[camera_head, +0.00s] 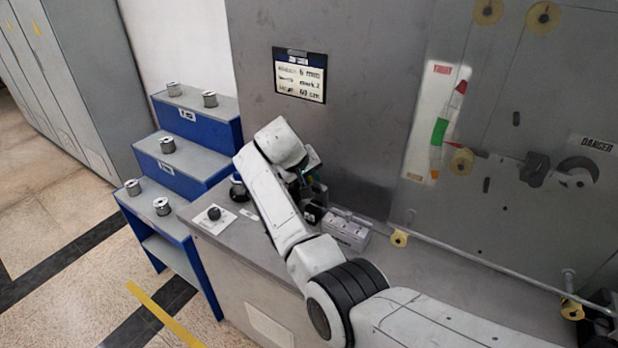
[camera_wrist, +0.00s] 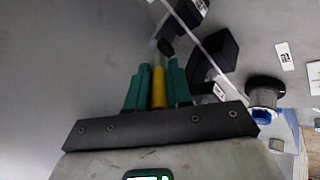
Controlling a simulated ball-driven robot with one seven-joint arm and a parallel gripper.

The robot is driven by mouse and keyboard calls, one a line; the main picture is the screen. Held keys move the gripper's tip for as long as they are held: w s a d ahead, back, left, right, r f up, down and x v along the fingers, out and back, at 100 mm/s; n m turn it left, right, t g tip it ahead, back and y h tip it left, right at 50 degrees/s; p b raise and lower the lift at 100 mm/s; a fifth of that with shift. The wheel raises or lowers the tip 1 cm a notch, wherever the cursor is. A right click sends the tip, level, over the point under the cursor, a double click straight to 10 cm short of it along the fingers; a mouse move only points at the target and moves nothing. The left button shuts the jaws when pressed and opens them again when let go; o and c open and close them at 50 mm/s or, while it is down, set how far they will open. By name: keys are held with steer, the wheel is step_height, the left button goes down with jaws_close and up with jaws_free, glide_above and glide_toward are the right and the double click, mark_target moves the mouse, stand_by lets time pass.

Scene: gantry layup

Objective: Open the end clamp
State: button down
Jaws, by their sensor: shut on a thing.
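My gripper (camera_wrist: 158,86) has teal fingers, shut on a slim yellow bar (camera_wrist: 158,90); I cannot tell whether this bar belongs to the end clamp. A small black knob (camera_wrist: 166,47) shows just beyond the fingertips, with a thin rod running past it. A black block with an opening (camera_wrist: 220,48), possibly the end clamp, is right of the fingers. In the head view my gripper (camera_head: 308,192) is low over the bench, partly hidden by my arm. A black block (camera_head: 314,213) is just below it; the bar is not visible there.
A grey block (camera_head: 346,230) stands right of my gripper on the bench (camera_head: 400,262). A spool (camera_head: 238,190) and a dark knob on a white plate (camera_head: 214,213) are to the left. Blue steps (camera_head: 190,150) hold several spools. A metal wall (camera_head: 330,130) rises close behind.

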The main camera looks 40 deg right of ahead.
steer(key=c, duration=1)
jaws_free()
steer(key=shift+c, duration=0.2)
steer(key=b+v, duration=0.1)
steer(key=v, duration=0.9)
steer(key=shift+r+b, duration=0.35)
steer(key=shift+b, duration=0.05)
steer(key=shift+a, duration=0.1)
